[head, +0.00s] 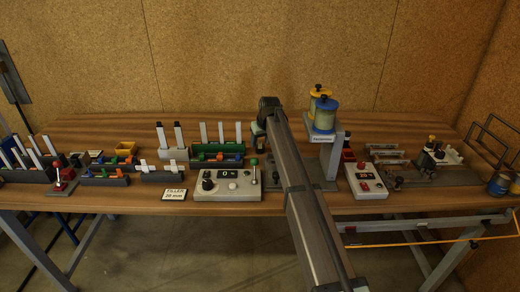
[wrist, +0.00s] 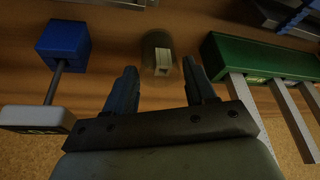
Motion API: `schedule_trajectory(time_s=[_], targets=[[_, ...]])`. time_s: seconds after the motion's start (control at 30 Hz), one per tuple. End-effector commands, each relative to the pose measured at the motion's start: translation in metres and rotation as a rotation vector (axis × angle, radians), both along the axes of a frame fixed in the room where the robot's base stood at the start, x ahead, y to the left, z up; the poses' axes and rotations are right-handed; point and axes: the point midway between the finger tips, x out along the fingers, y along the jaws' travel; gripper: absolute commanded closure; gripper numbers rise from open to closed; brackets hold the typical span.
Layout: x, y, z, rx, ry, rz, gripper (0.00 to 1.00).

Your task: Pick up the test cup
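A dull grey-green cylinder with a pale rectangular patch (wrist: 157,43), which looks like the test cup, stands just beyond my fingertips in the wrist view. It lies roughly in line with the gap between the fingers and appears apart from both. My gripper (wrist: 160,70) is open, with nothing visible held between its two dark fingers. In the head view my gripper (head: 259,140) is low over the middle of the table, mostly behind my arm. I cannot make out the cup in the head view.
A green rack (wrist: 255,55) with pale upright bars is close right of the cup; a blue block (wrist: 63,42) on a rod is left. A grey stand (head: 330,155) with jars is right of my arm. A control box (head: 225,184) is at the front edge.

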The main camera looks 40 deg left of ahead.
Motion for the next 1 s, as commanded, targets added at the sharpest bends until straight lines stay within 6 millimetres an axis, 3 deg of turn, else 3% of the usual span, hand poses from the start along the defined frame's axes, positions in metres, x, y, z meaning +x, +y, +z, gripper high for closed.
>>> schedule_trajectory(time_s=[0.07,0.43,0.77,1.0], targets=[[0.000,0.000,0.000,0.000,0.000,0.000,0.53],[0.000,0.000,0.000,0.000,0.000,0.000,0.88],[0.000,0.000,0.008,0.001,0.000,0.000,0.89],[0.001,0.001,0.045,0.002,-0.002,0.000,0.89]])
